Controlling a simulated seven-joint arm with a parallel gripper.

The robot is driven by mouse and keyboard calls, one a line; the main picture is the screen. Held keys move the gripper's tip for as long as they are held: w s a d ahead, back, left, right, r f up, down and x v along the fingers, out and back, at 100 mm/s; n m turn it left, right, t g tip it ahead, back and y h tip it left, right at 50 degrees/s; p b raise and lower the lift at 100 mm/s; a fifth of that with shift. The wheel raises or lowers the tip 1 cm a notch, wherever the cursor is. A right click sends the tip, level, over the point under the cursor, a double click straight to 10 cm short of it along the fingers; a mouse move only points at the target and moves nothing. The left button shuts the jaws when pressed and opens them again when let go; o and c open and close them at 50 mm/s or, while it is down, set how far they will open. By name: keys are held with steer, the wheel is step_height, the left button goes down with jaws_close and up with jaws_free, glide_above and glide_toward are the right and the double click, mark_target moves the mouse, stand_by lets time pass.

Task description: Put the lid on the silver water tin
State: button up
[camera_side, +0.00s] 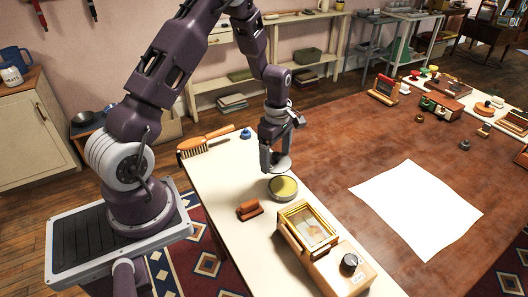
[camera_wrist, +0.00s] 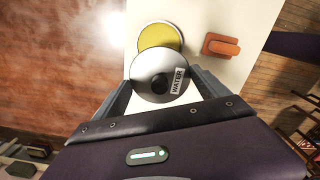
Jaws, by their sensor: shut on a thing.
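The silver lid (camera_wrist: 147,72) has a dark knob and a label reading WATER. My gripper (camera_wrist: 163,86) is shut on it; in the side view the lid (camera_side: 281,164) hangs flat below my gripper (camera_side: 272,158). The round tin (camera_wrist: 160,37), with a yellow inside, stands open on the cream tabletop. In the side view the tin (camera_side: 283,188) is just in front of the lid. In the wrist view the lid overlaps the tin's near edge. The lid looks held above tabletop height, apart from the tin.
An orange-brown block-like object (camera_side: 249,209) lies left of the tin. A wooden box with a glass top (camera_side: 309,228) and a dark knob stands in front. A brush (camera_side: 194,147) and a small blue object (camera_side: 246,133) lie behind. A white sheet (camera_side: 416,208) lies on the brown surface at right.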

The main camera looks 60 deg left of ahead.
mark_target(284, 168)
steer(key=d, duration=0.3)
steer(key=shift+w+d+f, duration=0.2)
steer(key=shift+w+d, duration=0.15)
steer(key=shift+f, duration=0.1)
steer(key=shift+f, duration=2.4)
steer(key=shift+f, duration=0.25)
steer(key=shift+f, duration=0.35)
steer(key=shift+a, duration=0.1)
